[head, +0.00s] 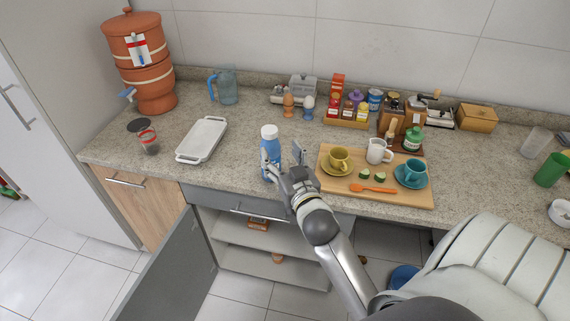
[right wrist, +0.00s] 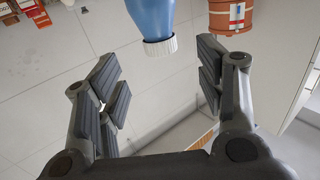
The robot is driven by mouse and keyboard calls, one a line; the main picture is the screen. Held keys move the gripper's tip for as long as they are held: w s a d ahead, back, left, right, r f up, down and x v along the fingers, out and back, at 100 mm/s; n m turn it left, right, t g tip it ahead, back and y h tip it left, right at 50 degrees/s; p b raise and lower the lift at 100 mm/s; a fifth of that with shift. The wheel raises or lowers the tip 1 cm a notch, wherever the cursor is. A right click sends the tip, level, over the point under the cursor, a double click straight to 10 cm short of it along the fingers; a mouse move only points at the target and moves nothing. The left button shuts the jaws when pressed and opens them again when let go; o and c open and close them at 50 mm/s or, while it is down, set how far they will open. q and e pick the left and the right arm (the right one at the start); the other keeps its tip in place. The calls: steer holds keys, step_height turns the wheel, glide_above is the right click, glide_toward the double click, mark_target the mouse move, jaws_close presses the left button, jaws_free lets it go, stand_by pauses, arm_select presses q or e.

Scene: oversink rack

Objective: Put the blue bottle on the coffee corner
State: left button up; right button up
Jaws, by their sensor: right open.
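The blue bottle (head: 270,152) with a white cap stands upright on the counter, left of the wooden board. It also shows in the right wrist view (right wrist: 152,18), upside down in the picture, with its cap between the finger lines. My right gripper (head: 284,164) is open beside the bottle, its fingers close to the bottle's body; whether they touch it I cannot tell. No label marks the coffee corner. A small brown tray (head: 404,146) with a wooden grinder (head: 391,122) and a green jar (head: 413,139) stands behind the board. My left gripper is not in view.
A white tray (head: 202,139) lies left. A spice rack (head: 345,122) stands behind. A cabinet door (head: 172,272) hangs open below.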

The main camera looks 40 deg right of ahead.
steer(key=s+a+f+n+g+y, duration=0.1)
steer(key=s+a+f+g, duration=0.2)
steer(key=f, duration=0.9)
steer(key=s+a+f+n+g+y, duration=0.1)
steer(key=s+a+f+g+y, duration=0.2)
steer(key=f, duration=0.9)
steer(key=s+a+f+n+g, duration=0.1)
steer(key=s+a+f+g, duration=0.2)
steer(key=f, duration=0.9)
steer(key=s+a+f+n+g+y, duration=0.1)
steer(key=s+a+f+n+g, duration=0.2)
steer(key=s+f, duration=1.4)
steer(key=s+f+g, duration=0.2)
steer(key=s, duration=0.7)
steer(key=s+d+f+g, duration=0.1)
steer(key=s+f+g, duration=0.1)
steer(key=s, duration=0.7)
steer(key=shift+f, duration=0.5)
steer(key=shift+f+b, duration=0.7)
steer(key=shift+b, duration=0.15)
